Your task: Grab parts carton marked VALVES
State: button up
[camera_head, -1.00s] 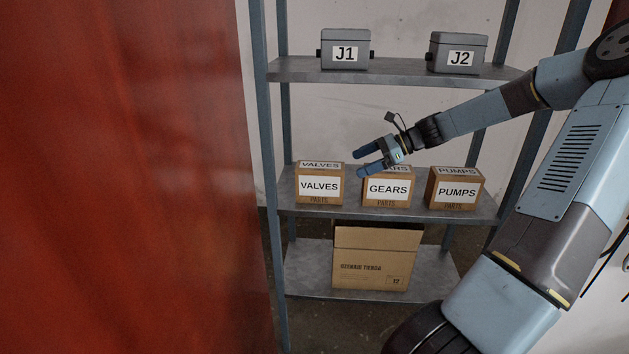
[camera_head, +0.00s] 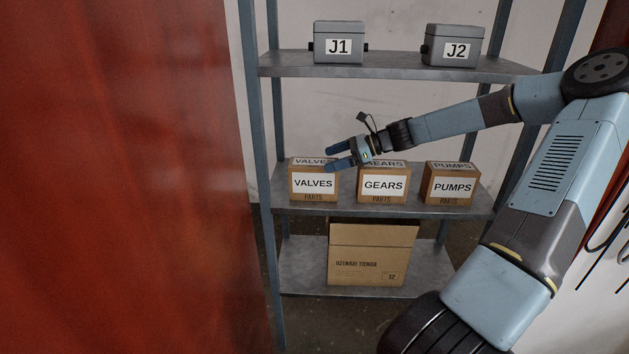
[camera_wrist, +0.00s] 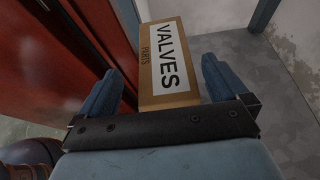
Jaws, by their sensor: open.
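The VALVES carton (camera_head: 314,185) is a small brown box with a white label, at the left end of the middle shelf. It also shows in the wrist view (camera_wrist: 152,93), label facing me, ahead of my fingers and roughly between their lines. My gripper (camera_head: 337,158) is open, with two blue fingers pointing left in the head view. It hangs above and in front of the carton's upper right part and covers part of its top label. In the wrist view my gripper (camera_wrist: 160,85) has nothing clasped between its fingers.
The GEARS carton (camera_head: 384,186) and PUMPS carton (camera_head: 450,187) stand to the right on the same shelf (camera_head: 415,211). Boxes J1 (camera_head: 338,44) and J2 (camera_head: 455,48) sit above. A red surface (camera_head: 120,180) fills the left.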

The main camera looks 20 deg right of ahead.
aim_at(317, 162)
jog(key=x, duration=0.5)
jog(key=shift+w, duration=0.3)
jog(key=shift+d, duration=0.1)
grip_shut()
dwell(0.6)
